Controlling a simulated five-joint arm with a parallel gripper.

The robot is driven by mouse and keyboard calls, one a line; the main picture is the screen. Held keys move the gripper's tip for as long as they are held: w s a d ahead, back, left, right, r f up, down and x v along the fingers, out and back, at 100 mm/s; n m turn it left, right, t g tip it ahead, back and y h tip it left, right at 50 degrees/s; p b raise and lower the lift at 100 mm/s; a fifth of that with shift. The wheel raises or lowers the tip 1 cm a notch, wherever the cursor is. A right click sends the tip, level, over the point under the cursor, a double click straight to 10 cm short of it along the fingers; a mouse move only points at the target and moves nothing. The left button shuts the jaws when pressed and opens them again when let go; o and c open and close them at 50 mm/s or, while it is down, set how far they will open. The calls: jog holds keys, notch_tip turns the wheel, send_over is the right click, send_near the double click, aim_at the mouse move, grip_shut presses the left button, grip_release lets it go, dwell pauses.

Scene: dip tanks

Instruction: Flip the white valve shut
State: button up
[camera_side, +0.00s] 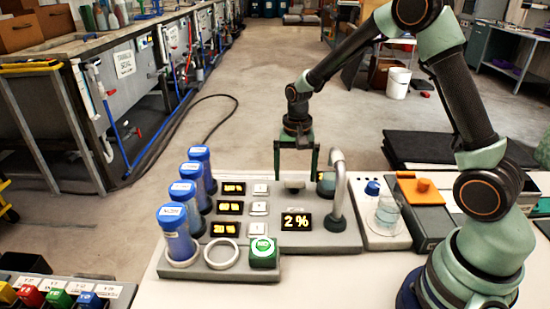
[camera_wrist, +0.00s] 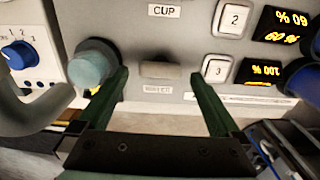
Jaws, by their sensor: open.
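The white valve, a short pale bar on the grey panel, shows in the wrist view (camera_wrist: 158,69) lying crosswise between my fingers, with a small label under it that I cannot read surely. In the side view it is a small pale piece (camera_side: 294,184) just below the fingers. My gripper (camera_side: 296,174) is open and points down over the panel. In the wrist view my gripper (camera_wrist: 160,77) has a finger on each side of the bar, with gaps. Whether the fingertips touch the panel, I cannot tell.
A round teal-grey knob (camera_wrist: 92,65) sits close to my left finger in the wrist view. A curved grey spout (camera_side: 338,190) rises right of the gripper. Several blue-capped tubes (camera_side: 178,236) stand left. A display (camera_side: 296,222) reads 2 %. A glass beaker (camera_side: 387,216) stands right.

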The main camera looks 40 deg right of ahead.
aim_at(295, 181)
notch_tip(295, 181, up, 10)
jog(key=shift+r, duration=0.2)
dwell(0.3)
jog(key=s+a+r+n+t, duration=0.2)
jog(key=s+r+n, duration=0.2)
jog(key=s, duration=0.3)
jog(key=s+a+r+n+t, duration=0.2)
jog(key=s+r+n+t, duration=0.1)
jog(key=s, duration=0.4)
jog(key=shift+s+a+r+n+t, duration=0.25)
jog(key=shift+r+n, duration=0.3)
jog(key=shift+n, duration=0.55)
